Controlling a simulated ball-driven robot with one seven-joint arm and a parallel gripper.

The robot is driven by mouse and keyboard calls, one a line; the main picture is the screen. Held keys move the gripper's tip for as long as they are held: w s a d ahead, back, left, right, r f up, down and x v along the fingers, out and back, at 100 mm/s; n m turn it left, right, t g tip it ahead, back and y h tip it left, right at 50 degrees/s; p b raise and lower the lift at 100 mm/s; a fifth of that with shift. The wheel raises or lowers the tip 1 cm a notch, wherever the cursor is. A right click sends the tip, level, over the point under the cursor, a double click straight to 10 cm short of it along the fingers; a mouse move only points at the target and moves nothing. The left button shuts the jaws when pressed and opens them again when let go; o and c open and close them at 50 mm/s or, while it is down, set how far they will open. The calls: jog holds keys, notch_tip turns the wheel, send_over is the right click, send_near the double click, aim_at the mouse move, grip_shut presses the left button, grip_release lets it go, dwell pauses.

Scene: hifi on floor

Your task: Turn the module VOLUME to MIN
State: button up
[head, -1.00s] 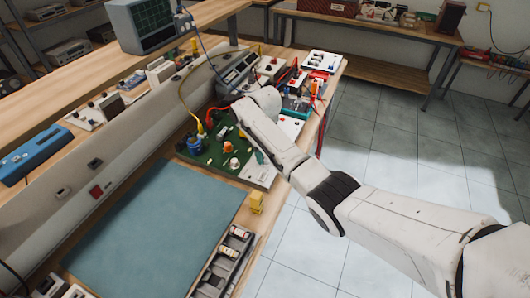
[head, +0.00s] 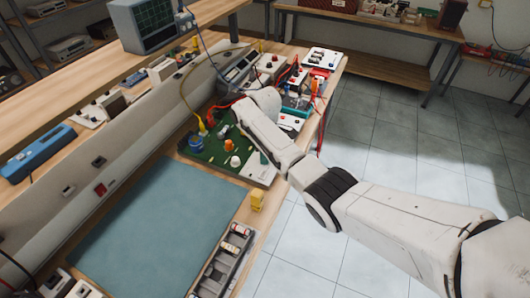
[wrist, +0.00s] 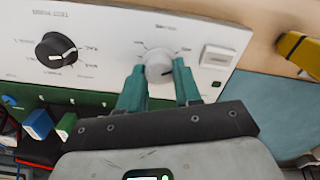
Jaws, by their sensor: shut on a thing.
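In the wrist view, my gripper (wrist: 160,88) has its teal fingers on either side of a grey round knob (wrist: 157,66) and is shut on it. The knob sits on a white control panel (wrist: 110,40) with small printed labels around it. The lettering is too blurred to read, so I cannot tell which label is MIN. A light mark shows on the knob, but its exact heading is unclear. In the head view, the pale front strip of the green board (head: 262,176) shows beside my arm. My gripper and the knob are hidden there.
A black knob (wrist: 56,50) with a white pointer is left of the held knob, and a white rectangular switch (wrist: 217,57) is right of it. A yellow block (head: 257,200) stands near the board's corner. The blue mat (head: 155,225) is bare.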

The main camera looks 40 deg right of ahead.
jog(key=shift+n, duration=1.6)
jog(key=o, duration=1)
jog(key=shift+o, duration=0.2)
jog(key=shift+r, duration=0.1)
notch_tip(320, 180, up, 11)
jog(key=shift+f, duration=0.2)
